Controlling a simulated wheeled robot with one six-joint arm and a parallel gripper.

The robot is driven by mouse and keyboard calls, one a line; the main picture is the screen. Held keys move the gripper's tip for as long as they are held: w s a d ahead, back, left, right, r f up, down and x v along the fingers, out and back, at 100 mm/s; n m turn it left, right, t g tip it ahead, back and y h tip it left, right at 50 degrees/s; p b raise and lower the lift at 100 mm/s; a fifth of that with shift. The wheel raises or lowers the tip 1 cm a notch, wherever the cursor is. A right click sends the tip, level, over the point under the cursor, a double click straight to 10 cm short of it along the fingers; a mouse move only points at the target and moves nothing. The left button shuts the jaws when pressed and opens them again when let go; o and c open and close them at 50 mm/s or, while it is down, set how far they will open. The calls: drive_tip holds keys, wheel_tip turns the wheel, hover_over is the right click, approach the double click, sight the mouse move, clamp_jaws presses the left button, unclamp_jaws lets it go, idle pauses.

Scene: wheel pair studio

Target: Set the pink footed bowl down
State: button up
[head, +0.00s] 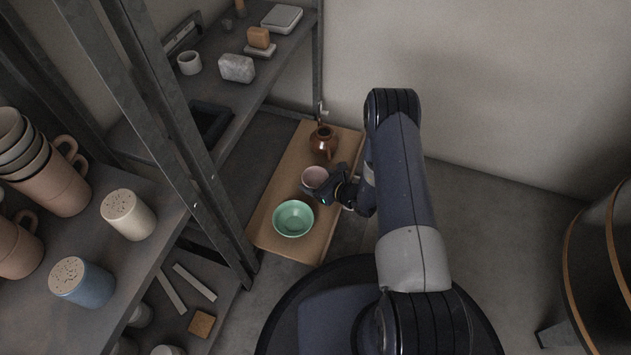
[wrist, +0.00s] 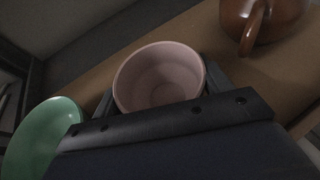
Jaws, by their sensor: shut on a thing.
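The pink footed bowl (head: 314,176) is between the fingers of my gripper (head: 322,186), over the wooden board. In the wrist view the pink bowl (wrist: 160,76) is upright and empty, with a finger on either side of it. My gripper (wrist: 160,100) is shut on it. The bowl's foot is hidden, so I cannot tell whether it touches the board.
A green bowl (head: 293,218) is on the wooden board (head: 270,240), close in front of the pink bowl. A brown teapot (head: 323,142) stands behind it. Metal shelving (head: 160,100) with cups and shakers rises on the left.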

drive_tip(key=shift+f, duration=0.1)
drive_tip(key=o, duration=1)
drive_tip(key=p+v, duration=0.5)
drive_tip(key=v, duration=0.7)
